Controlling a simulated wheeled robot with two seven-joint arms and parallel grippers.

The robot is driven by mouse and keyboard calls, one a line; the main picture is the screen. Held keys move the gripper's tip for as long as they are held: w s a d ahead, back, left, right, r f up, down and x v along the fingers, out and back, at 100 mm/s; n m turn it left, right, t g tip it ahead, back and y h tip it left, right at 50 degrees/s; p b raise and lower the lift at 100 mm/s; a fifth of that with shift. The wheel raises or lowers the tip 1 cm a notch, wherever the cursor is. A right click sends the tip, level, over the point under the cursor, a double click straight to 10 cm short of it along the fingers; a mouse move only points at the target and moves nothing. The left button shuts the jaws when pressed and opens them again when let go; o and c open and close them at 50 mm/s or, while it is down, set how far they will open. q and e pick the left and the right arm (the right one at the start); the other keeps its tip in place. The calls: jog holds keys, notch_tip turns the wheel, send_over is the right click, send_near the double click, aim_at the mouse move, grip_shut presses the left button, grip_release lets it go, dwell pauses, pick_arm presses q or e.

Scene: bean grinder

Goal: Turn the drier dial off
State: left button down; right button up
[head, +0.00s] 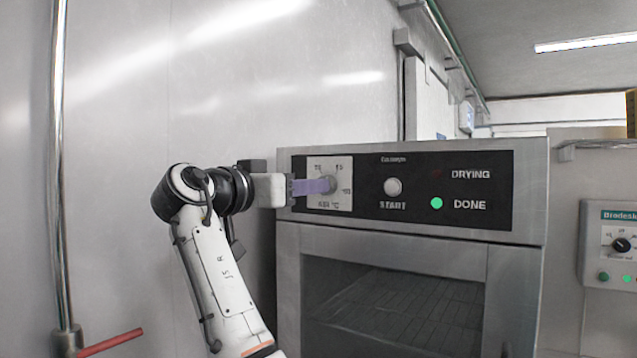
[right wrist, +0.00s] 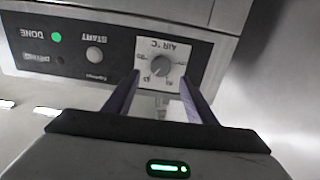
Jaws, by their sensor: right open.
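The grey round drier dial (right wrist: 161,66) sits on a white plate marked "AIR °C" on the drier's black panel. In the head view the dial (head: 331,184) is partly covered by my right gripper (head: 318,186), which reaches it from the left. In the right wrist view the panel appears upside down, and my right gripper (right wrist: 160,78) is open with one purple finger on each side of the dial. The fingers look apart from the knob; I cannot tell their exact depth. The dial's pointer setting is too small to read. My left gripper is not in view.
Right of the dial are a START button (head: 393,187), a lit green DONE lamp (head: 437,203) and an unlit DRYING lamp (head: 437,173). The glass oven door (head: 392,310) is below. A metal wall is at left; another control box (head: 610,245) is at right.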

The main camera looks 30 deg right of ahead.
jog(key=p+x, duration=0.1)
jog(key=x, duration=0.5)
jog(key=shift+d, duration=0.15)
jog(key=shift+w, duration=0.1)
jog(key=shift+c, duration=0.5)
jog(key=c, duration=0.9)
jog(key=shift+c, duration=0.2)
